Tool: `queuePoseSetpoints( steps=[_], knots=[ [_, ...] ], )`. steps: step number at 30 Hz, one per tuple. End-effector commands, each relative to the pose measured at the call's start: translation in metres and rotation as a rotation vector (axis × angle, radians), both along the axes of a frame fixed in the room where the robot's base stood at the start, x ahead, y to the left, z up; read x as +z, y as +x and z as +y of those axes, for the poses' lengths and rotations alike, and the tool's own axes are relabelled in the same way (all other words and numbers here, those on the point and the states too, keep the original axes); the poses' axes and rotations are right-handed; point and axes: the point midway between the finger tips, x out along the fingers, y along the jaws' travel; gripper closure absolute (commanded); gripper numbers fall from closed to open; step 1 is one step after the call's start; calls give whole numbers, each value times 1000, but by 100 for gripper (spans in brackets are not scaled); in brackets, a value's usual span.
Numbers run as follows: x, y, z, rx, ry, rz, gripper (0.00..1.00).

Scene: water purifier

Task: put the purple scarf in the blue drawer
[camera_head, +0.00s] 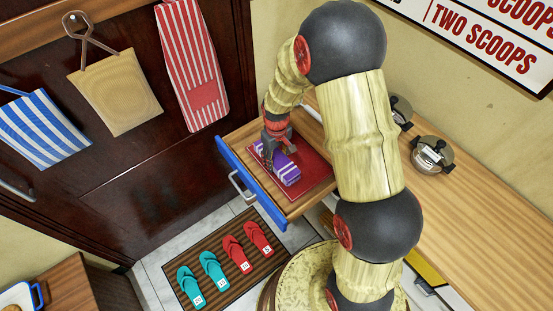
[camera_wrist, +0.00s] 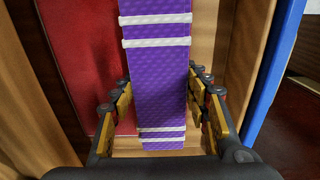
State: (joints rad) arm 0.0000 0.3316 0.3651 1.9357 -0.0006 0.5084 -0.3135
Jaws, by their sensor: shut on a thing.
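The purple scarf (camera_head: 289,173), folded with white stripes, is within the open blue drawer (camera_head: 234,163) in the head view. In the wrist view the scarf (camera_wrist: 158,65) runs between the fingers of my gripper (camera_wrist: 162,95), which is shut on it. In the head view my gripper (camera_head: 279,146) points down into the drawer at the scarf's far end. The drawer's blue front (camera_wrist: 276,75) stands at the right of the wrist view. I cannot tell whether the scarf rests on the drawer's contents or hangs just above them.
A flat red item (camera_head: 316,171) lies in the drawer beside the scarf. Metal pots (camera_head: 432,153) stand on the wooden counter (camera_head: 480,215). Several sandals lie on a striped mat (camera_head: 206,252) below the drawer. Bags hang on the dark door (camera_head: 120,190).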

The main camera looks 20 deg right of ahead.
Motion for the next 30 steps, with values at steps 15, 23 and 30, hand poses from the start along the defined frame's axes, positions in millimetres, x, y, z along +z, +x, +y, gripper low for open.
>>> queuePoseSetpoints(
  steps=[15,23,30],
  knots=[
    [-12,0,0,0,0,-1,81],
    [-12,0,0,0,0,0,40],
    [-12,0,0,0,0,0,35]
  ],
)
